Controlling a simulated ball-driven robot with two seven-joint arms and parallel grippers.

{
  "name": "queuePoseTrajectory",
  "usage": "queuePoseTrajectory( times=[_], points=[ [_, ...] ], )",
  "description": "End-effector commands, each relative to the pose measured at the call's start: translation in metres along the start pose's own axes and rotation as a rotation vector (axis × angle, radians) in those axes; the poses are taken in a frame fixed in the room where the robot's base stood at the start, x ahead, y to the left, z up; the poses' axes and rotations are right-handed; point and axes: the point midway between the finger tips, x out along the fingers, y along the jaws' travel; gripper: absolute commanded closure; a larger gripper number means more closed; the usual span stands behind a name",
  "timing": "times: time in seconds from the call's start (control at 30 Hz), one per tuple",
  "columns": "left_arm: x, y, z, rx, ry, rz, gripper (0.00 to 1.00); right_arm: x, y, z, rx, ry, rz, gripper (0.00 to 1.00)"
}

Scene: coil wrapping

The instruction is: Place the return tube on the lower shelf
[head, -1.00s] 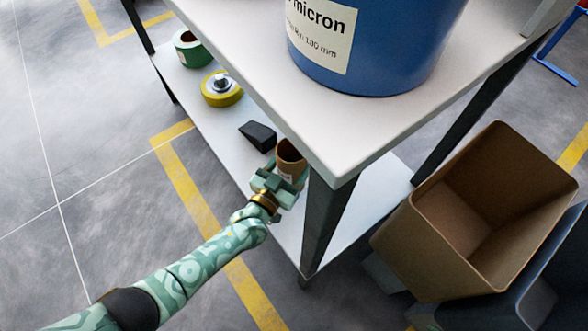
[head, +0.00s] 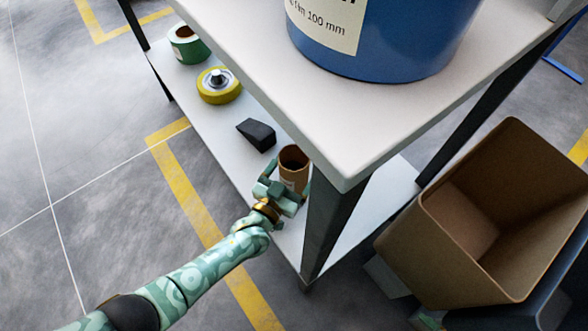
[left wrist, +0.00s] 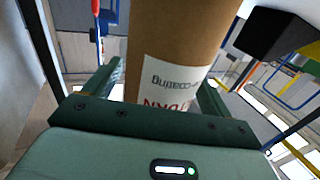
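The return tube (head: 294,160) is a brown cardboard cylinder standing upright on the lower shelf (head: 228,131), near the front table leg. In the left wrist view the tube (left wrist: 180,35) fills the middle, its white label facing the camera upside down. My left gripper (head: 285,182) is low at the shelf's edge, its fingers on either side of the tube. In the left wrist view a narrow gap shows between the left finger and the tube, so the gripper looks open around it. The tube's base is hidden by the gripper.
A black wedge (head: 257,134), a yellow roll (head: 218,86) and a green roll (head: 188,45) lie farther along the shelf. A dark leg (head: 329,225) stands just right of the gripper. The tabletop (head: 300,115) overhangs, holding a blue drum (head: 390,45). A brown bin (head: 425,235) stands right.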

Motion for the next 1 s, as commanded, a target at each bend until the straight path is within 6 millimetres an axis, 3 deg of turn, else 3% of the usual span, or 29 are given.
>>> queuePoseTrajectory(
  times=[0.13, 0.23, 0.5, 0.7, 1.0],
  points=[
    [0.0, 0.0, -0.002, -0.001, 0.0, 0.0, 0.16, 0.0, 0.0, 0.0, 0.0, 0.0, 0.0, 0.11],
    [-0.013, -0.001, -0.005, 0.002, 0.001, 0.0, 0.16, -0.005, 0.003, 0.001, -0.011, -0.01, 0.007, 0.11],
    [-0.075, -0.001, -0.008, 0.003, 0.003, 0.0, 0.16, -0.003, 0.01, 0.056, -0.114, -0.211, 0.023, 0.11],
    [-0.11, 0.0, -0.005, 0.001, 0.001, 0.0, 0.16, -0.005, 0.014, 0.079, -0.154, -0.298, 0.029, 0.11],
    [-0.121, 0.0, -0.002, -0.001, 0.0, 0.0, 0.16, -0.004, 0.015, 0.088, -0.165, -0.326, 0.029, 0.11]
  ],
)
